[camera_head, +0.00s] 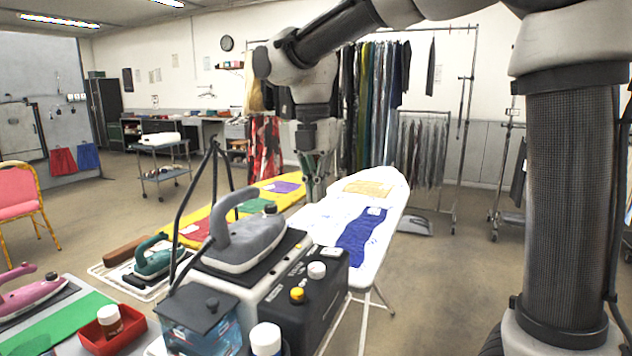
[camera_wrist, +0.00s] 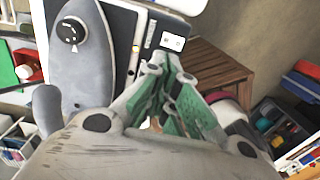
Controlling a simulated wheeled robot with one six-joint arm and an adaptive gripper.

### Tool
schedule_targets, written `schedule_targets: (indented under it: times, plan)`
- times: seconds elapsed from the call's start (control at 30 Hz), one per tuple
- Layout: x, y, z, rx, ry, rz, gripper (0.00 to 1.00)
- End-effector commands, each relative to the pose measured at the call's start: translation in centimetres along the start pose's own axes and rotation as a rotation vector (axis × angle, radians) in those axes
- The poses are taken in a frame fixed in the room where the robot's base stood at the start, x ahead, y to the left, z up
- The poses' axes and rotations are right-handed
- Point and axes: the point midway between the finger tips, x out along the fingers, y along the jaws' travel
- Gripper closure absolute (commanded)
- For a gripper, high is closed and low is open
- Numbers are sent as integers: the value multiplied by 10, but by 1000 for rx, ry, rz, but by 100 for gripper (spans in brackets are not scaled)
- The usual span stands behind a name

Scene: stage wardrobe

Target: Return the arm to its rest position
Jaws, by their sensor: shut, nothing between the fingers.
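My arm reaches across the top of the head view and bends down, with my gripper (camera_head: 316,192) pointing downward near the ironing boards. In the wrist view my gripper (camera_wrist: 178,88) has its green-padded fingers together with nothing held. A grey iron (camera_head: 243,238) rests on the steam station (camera_head: 292,288), left of and nearer than my gripper. The iron also shows at the left of the wrist view (camera_wrist: 82,60). I cannot tell whether the fingertips touch the board.
A white ironing board (camera_head: 385,210) with blue and yellow cloths and a yellow board (camera_head: 290,195) stand close around my gripper. A teal iron (camera_head: 152,258), pink iron (camera_head: 30,293) and red tray (camera_head: 108,328) are nearer left.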

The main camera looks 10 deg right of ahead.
Motion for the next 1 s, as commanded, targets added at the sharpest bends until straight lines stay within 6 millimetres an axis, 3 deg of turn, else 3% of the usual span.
schedule_targets:
  times: [0.17,0.27,0.33,0.47,0.57,0.63,0.8,0.9,1.0]
  plan:
    - [-15,2,0,24,0,0,100]
    - [-16,4,1,147,-4,11,100]
    - [-14,8,2,309,-6,31,100]
    - [14,-1,-3,727,5,33,100]
    - [27,-34,-4,1105,21,65,100]
    - [35,-67,-2,1393,43,100,100]
    - [56,-172,-5,2070,139,223,100]
    - [68,-223,-14,2289,187,297,100]
    - [75,-260,-23,2373,206,366,100]
